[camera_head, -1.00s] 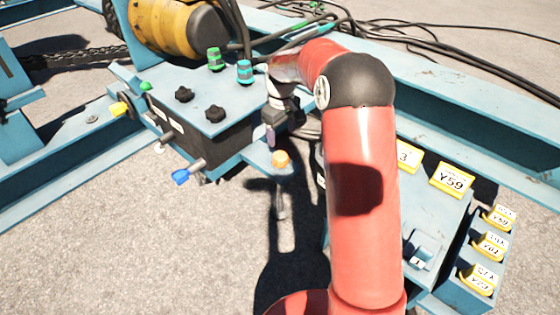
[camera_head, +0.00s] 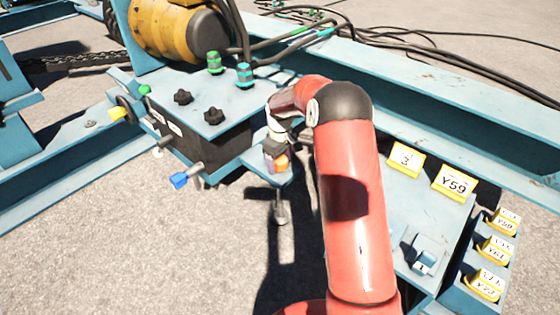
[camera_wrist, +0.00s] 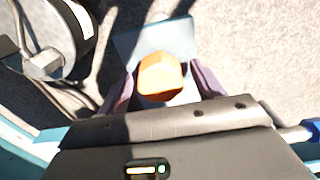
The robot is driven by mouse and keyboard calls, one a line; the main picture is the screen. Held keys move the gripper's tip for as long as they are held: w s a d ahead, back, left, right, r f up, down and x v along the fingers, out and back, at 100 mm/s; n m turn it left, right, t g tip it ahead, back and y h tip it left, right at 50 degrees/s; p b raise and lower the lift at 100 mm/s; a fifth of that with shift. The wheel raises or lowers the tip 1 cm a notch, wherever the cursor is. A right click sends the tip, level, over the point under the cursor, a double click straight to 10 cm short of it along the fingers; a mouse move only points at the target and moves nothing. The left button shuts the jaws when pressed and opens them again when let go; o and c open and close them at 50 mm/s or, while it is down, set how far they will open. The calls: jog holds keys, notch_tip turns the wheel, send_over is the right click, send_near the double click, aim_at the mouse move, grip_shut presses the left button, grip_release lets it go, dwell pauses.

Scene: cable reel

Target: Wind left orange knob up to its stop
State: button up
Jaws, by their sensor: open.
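One orange knob (camera_head: 283,162) shows, on a blue plate at the front of the frame, and it fills the middle of the wrist view (camera_wrist: 161,73). My gripper (camera_head: 274,157) is at the knob and partly covers it in the head view. In the wrist view my gripper (camera_wrist: 163,84) is open, with one purple-grey finger on each side of the knob. I cannot tell whether either finger touches it. The knob's underside is hidden.
The blue-topped black box (camera_head: 215,130) left of my gripper carries black knobs, green and teal fittings and a blue-handled lever (camera_head: 180,179). A panel with yellow tags (camera_head: 406,159) and a switch (camera_head: 426,262) is at the right. Bare ground lies in front.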

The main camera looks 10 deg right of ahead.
jog(key=c, duration=0.9)
jog(key=shift+n, duration=0.3)
